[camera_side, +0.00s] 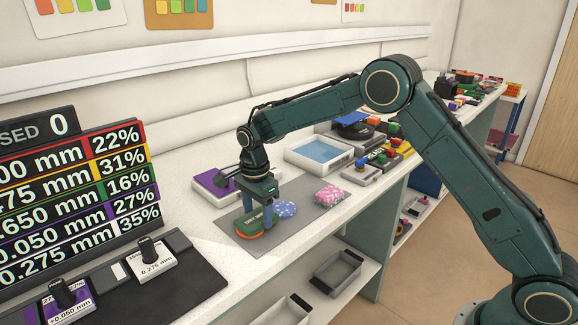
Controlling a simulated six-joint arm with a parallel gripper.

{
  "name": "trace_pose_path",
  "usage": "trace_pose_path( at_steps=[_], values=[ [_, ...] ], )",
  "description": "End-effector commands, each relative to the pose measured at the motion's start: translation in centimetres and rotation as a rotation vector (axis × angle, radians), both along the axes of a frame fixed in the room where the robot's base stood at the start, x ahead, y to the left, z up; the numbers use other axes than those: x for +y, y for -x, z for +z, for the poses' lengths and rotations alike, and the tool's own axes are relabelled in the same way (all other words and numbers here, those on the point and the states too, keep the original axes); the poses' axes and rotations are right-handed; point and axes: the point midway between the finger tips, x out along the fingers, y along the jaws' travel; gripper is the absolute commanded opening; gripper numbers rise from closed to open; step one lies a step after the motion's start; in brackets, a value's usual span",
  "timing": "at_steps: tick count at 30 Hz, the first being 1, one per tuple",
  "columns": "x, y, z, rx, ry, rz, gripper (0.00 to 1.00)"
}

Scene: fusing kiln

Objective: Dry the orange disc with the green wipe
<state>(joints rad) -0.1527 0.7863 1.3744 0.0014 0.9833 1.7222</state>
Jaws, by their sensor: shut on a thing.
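A green wipe (251,221) lies at the near left of a grey mat (281,233) on the bench. An orange disc shows as a thin orange edge (249,236) under the wipe; the rest of it is hidden. My gripper (258,212) points down at the wipe, with its fingers shut on it. I cannot tell how firmly the wipe touches the disc.
A blue dotted pad (285,209) sits just right of my gripper, and a pink pad (328,196) farther right. A purple-topped box (212,182) stands behind, near a tray of blue liquid (319,150). A display board (75,200) stands at left.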

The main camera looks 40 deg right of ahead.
Motion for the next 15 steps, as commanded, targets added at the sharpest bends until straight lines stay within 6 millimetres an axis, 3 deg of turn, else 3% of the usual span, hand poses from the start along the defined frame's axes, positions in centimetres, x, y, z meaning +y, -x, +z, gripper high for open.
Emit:
trace_pose_path(
  at_steps=[15],
  values=[
    [0.0,-0.1,2.9,-0.003,-0.001,0.001,0.38]
  ],
)
